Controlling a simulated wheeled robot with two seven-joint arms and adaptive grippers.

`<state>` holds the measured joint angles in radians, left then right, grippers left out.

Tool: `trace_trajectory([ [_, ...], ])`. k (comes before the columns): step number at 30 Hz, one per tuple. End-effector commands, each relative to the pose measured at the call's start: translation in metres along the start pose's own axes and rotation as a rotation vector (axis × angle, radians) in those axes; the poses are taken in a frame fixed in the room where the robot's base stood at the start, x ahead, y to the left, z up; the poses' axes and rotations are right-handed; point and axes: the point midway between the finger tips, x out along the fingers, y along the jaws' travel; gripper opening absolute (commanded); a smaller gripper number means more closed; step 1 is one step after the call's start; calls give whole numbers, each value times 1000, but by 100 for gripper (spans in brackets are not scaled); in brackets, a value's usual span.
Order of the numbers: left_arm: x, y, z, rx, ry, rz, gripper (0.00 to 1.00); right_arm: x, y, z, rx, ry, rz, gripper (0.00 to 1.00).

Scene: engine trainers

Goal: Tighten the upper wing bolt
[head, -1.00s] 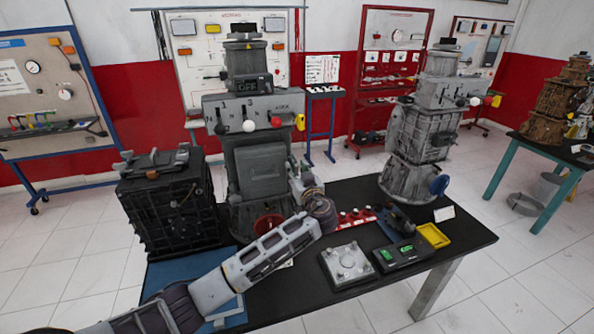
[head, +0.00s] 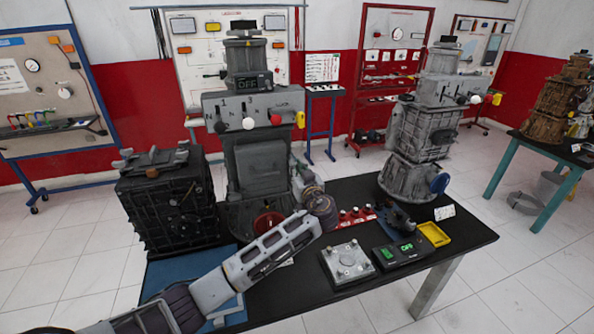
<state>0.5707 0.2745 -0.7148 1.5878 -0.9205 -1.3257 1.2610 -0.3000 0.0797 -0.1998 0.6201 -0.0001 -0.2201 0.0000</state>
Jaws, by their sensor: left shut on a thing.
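The middle grey engine trainer (head: 258,160) stands upright on the black table, with a display reading OFF and a row of coloured knobs. My left arm reaches in from the lower left to the trainer's lower right side. My left gripper (head: 318,204) is there, dark and small in the picture, shut at the trainer's side. Its fingertips and the upper wing bolt between them are too small and too covered to make out. My right gripper is not in view.
A black ribbed case (head: 172,205) stands left of the trainer. Right of my arm are a metal plate (head: 347,262), a black device with green displays (head: 399,252) and a yellow tray (head: 433,235). Another grey trainer (head: 417,145) stands behind them. The table's front right corner is clear.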

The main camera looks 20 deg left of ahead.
Motion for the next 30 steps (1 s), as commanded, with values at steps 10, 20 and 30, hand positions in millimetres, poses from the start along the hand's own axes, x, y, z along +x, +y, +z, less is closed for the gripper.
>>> trace_trajectory([
  [10, 0, 1, 3, 96, 0, 0, 0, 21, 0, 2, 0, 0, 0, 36],
  [20, 0, 2, 2, 244, 1, 0, 0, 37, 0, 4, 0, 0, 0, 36],
  [30, 0, 3, 2, 427, -1, 0, 0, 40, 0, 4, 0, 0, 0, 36],
])
